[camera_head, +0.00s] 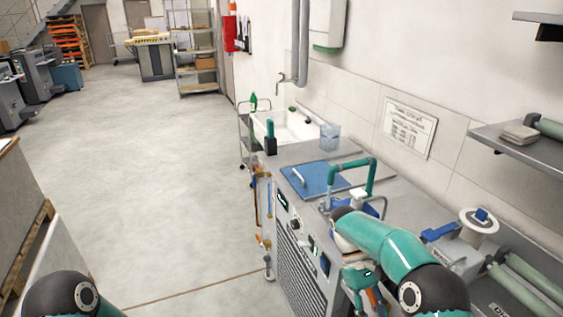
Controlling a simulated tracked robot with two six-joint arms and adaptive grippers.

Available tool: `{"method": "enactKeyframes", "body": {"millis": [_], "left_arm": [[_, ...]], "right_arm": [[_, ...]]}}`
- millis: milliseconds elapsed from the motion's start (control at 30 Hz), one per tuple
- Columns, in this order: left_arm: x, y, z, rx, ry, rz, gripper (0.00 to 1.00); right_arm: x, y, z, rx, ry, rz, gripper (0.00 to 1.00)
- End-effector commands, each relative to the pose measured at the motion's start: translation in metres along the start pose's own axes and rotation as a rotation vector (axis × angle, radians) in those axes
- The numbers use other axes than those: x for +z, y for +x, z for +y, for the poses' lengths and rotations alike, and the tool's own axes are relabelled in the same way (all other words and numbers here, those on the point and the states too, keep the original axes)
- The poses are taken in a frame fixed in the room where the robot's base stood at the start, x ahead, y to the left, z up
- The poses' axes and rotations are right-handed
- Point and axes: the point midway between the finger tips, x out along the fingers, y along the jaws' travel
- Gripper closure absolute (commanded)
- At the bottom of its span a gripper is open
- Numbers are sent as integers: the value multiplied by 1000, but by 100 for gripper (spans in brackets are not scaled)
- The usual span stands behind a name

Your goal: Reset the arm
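My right arm comes in from the lower right, a teal link with black joints, over the front of the grey ink unit (297,262). Below the link's far end is a small teal and orange part (368,296), cut by the bottom edge. It may be my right gripper, but I cannot make out fingers or anything held. Of my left arm, only a black joint and some teal show in the bottom left corner. My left gripper is out of view.
The ink unit's top holds a blue lid (320,179), a teal bent pipe (369,165) and a white spool (479,221). A white sink (290,128) stands behind. A grey shelf (525,147) juts from the right wall. The floor (160,190) to the left is clear.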

Motion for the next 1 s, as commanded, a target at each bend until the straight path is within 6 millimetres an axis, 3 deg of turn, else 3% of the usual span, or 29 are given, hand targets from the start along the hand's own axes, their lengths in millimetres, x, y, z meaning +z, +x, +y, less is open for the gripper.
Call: {"method": "enactKeyframes", "body": {"millis": [467,733,867,1000], "left_arm": [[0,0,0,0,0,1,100],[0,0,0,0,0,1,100],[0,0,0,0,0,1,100],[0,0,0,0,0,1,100]], "right_arm": [[-67,75,-30,-97,-69,199,62],[-107,155,-81,-277,-39,431,62],[-113,189,-109,-379,36,559,62],[-106,218,-131,-470,158,684,62]]}}
